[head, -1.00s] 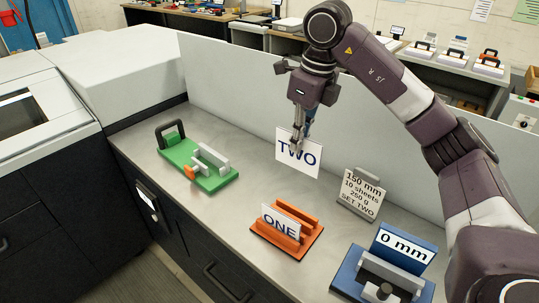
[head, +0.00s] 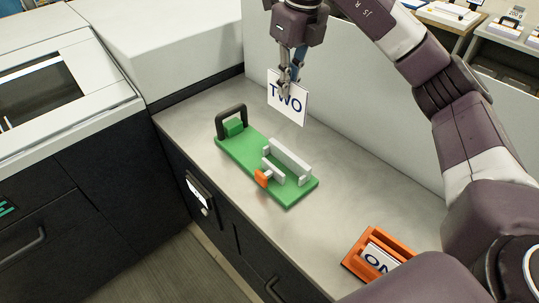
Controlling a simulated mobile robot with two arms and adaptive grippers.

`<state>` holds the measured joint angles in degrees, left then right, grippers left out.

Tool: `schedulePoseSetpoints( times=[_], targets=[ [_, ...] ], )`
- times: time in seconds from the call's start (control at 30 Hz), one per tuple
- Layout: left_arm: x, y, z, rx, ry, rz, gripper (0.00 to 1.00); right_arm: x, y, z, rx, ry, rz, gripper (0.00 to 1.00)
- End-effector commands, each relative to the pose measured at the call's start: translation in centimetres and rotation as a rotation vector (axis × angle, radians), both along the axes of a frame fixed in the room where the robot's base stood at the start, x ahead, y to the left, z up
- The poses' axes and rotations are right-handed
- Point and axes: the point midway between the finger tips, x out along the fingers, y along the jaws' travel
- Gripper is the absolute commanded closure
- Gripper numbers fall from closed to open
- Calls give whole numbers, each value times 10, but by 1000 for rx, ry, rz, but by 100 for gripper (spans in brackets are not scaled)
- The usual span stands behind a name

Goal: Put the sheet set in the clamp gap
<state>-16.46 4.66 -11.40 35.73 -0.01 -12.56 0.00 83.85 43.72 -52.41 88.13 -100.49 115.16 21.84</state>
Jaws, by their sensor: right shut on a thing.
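The sheet set marked TWO (head: 293,108) hangs upright from my right gripper (head: 285,86), which is shut on its upper edge. The set is in the air above the counter, behind the green clamp. The green clamp (head: 233,155) lies on the counter with a black handle, grey upright bars and an orange knob. The clamp gap (head: 281,168) between the grey bars looks empty. The set is apart from the clamp. My left gripper is not in view.
An orange holder (head: 359,262) with a set marked ONE (head: 379,256) stands at the lower right, partly hidden by my right arm. A pale panel (head: 390,135) rises behind the counter (head: 325,215). A large white machine (head: 160,45) stands at the left.

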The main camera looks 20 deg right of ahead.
Motion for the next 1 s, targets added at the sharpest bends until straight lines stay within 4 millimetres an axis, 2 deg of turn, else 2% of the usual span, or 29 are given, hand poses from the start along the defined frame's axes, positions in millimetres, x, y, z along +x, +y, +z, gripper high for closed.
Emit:
schedulePoseSetpoints(
  times=[0.1, 0.3, 0.47, 0.7, 0.8, 1.0],
  targets=[
    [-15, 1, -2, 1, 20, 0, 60, 0, 1, -11, 0, 4, -1, 100],
    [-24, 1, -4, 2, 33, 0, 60, -1, 2, -49, 1, 7, 1, 100],
    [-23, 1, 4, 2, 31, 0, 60, -2, 0, -83, 0, 7, -1, 100],
    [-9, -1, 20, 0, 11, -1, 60, -2, 0, -139, 0, 5, -1, 100],
    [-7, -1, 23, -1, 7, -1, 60, -1, 0, -153, 0, 2, -2, 100],
    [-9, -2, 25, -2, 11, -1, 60, -1, 0, -167, 0, 2, -1, 100]
  ],
)
